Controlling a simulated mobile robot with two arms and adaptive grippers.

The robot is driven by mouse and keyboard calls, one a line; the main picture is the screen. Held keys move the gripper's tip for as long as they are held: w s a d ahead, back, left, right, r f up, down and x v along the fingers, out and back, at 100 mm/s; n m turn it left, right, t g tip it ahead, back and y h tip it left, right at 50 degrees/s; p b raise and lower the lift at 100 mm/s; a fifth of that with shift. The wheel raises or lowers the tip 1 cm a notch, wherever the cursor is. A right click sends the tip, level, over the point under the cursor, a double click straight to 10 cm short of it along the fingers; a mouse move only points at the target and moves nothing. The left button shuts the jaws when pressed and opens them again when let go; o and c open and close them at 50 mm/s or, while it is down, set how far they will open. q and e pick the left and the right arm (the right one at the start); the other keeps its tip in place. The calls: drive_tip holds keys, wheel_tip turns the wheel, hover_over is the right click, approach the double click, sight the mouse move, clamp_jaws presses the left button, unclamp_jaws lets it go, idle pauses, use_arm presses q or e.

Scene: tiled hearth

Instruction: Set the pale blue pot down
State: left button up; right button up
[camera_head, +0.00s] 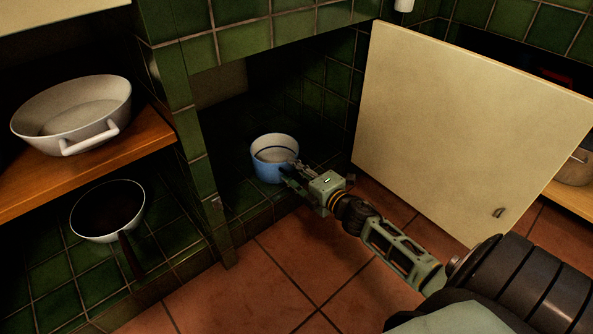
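The pale blue pot (267,170) is upright inside the green-tiled hearth opening. It is blue outside with a light rim and a pale inside. My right gripper (291,172) reaches in from the lower right, with its fingers at the pot's right side. They appear closed on the pot there, and they hide that part of it. Whether the pot's base touches the tiled floor of the opening is hard to tell in the shadow. My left gripper is not in view.
A cream door panel (460,125) stands open to the right of the opening. A white two-handled pan (75,112) sits on a wooden shelf (110,155) at left. A dark-inside pan (108,210) is below it. A tiled pillar (190,140) edges the opening's left.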

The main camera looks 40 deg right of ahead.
drive_tip(key=shift+r, duration=0.15)
drive_tip(key=shift+s+p, duration=0.25)
drive_tip(key=shift+p, duration=0.1)
drive_tip(key=s+r+p, duration=0.1)
drive_tip(key=s+p, duration=0.4)
drive_tip(key=s, duration=0.6)
drive_tip(key=shift+s+d, duration=0.2)
drive_tip(key=shift+d, duration=0.05)
drive_tip(key=shift+r, duration=0.1)
drive_tip(key=shift+c, duration=0.4)
